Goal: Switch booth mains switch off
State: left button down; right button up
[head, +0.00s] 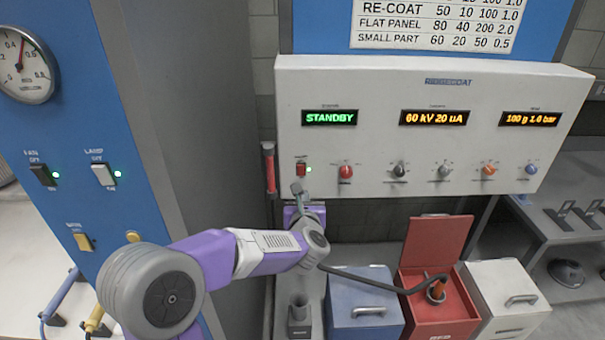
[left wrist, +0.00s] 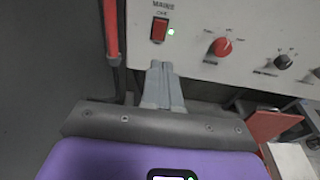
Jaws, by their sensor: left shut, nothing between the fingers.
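The mains switch (head: 301,169) is a small red rocker at the lower left of the white control panel (head: 400,95). A lit green lamp (head: 309,170) is beside it. In the left wrist view the switch (left wrist: 159,29) sits under a "MAINS" and "OFF" label, with the green lamp (left wrist: 171,32) to its right. My left gripper (head: 297,188) is just below the switch. In the left wrist view its grey fingers (left wrist: 160,68) are together and empty, pointing up at the switch with a small gap showing. My right gripper is not in view.
A red knob (head: 346,172) and several other knobs line the panel. A red vertical bar (head: 269,167) stands just left of the switch. Blue (head: 362,306), red (head: 437,312) and white bins stand below. A blue cabinet (head: 75,130) with more switches is at left.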

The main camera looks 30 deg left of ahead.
pick_arm(q)
jog(key=p, duration=0.3)
send_near(302, 169)
jog(key=x, duration=0.4)
jog(key=shift+w+a+f, duration=0.15)
jog(key=shift+w+f, duration=0.1)
jog(key=shift+p+x, duration=0.4)
jog(key=shift+x, duration=0.55)
jog(key=shift+r, duration=0.2)
